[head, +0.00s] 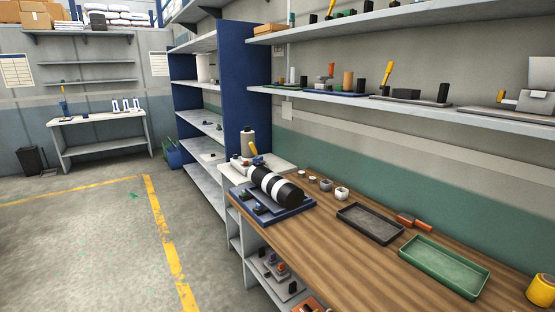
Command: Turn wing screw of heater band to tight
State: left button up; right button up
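The machine that looks like the tape extruder (290,194) stands at the far left end of the wooden workbench (330,240). It has a thick black cylinder with white bands around it, lying on a dark blue base (287,214). Small green and blue parts sit on the front of the base. I cannot tell which band is the heater band, and its wing screw is too small to make out. Neither of my grippers is in view.
A black tray (371,238), a green tray (489,277), orange-red tools (415,223) and a yellow roll (541,291) are on the bench. Shelves hang above. The floor (90,245) to the left is open.

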aim_at(258, 161)
jog(key=i+j+z, duration=0.1)
jog(key=z, duration=0.3)
jog(key=j+z, duration=0.2)
jog(key=z, duration=0.25)
jog(key=i+j+z, duration=0.1)
jog(key=j+z, duration=0.15)
jog(key=z, duration=0.15)
jog(key=j+z, duration=0.2)
jog(key=z, duration=0.2)
